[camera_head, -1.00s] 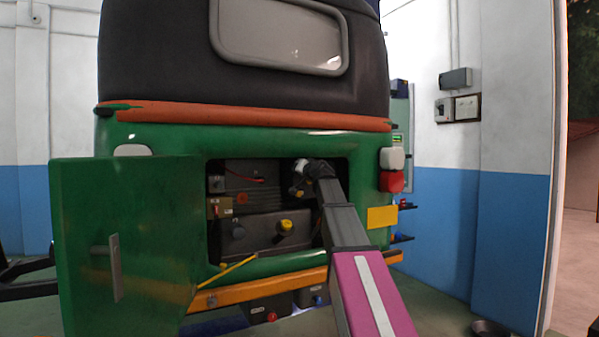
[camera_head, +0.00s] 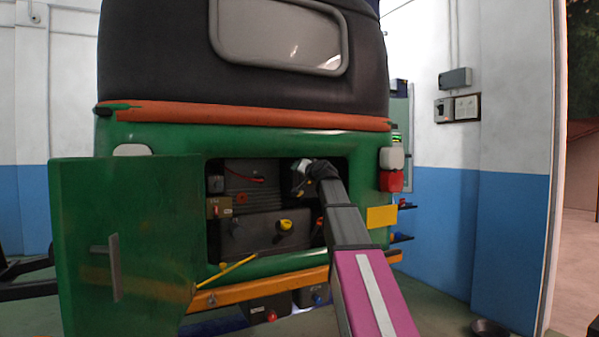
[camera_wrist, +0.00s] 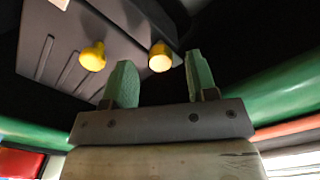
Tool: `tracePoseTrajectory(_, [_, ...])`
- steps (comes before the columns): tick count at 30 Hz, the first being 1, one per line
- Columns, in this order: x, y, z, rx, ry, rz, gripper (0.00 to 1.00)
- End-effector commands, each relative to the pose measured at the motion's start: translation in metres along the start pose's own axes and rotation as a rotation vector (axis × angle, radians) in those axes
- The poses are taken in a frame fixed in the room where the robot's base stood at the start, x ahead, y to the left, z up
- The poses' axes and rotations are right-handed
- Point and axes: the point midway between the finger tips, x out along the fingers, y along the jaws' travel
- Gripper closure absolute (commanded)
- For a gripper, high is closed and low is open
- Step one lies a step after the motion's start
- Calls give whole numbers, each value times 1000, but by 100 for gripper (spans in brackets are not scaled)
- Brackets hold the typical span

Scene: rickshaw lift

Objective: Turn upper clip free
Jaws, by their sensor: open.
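In the wrist view, my gripper (camera_wrist: 158,66) is open, its two green fingers spread apart. A yellow knob-like piece with a pale round end (camera_wrist: 161,58) shows in the gap between the fingertips, with nothing clamped. A second yellow knob (camera_wrist: 93,55) sits to the left, outside the fingers, on a dark ribbed panel (camera_wrist: 60,60). I cannot tell for sure which piece is the upper clip. In the head view, my gripper (camera_head: 300,180) is inside the upper right of the rear bay, its fingers too small to make out. A yellow knob (camera_head: 286,225) shows lower in the bay.
The open green door (camera_head: 125,245) stands at left. A yellow rod (camera_head: 232,269) slants by the lower sill, above the orange bumper (camera_head: 255,292). Floor shows at right.

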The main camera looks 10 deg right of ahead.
Motion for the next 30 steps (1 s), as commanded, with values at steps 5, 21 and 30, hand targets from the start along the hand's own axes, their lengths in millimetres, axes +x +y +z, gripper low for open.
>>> tracePoseTrajectory(5, [-36, 0, 1, 0, 3, 0, 47])
tracePoseTrajectory(21, [-87, 0, 0, -1, 0, 0, 47])
tracePoseTrajectory(30, [-84, 12, 23, -5, -39, 20, 47])
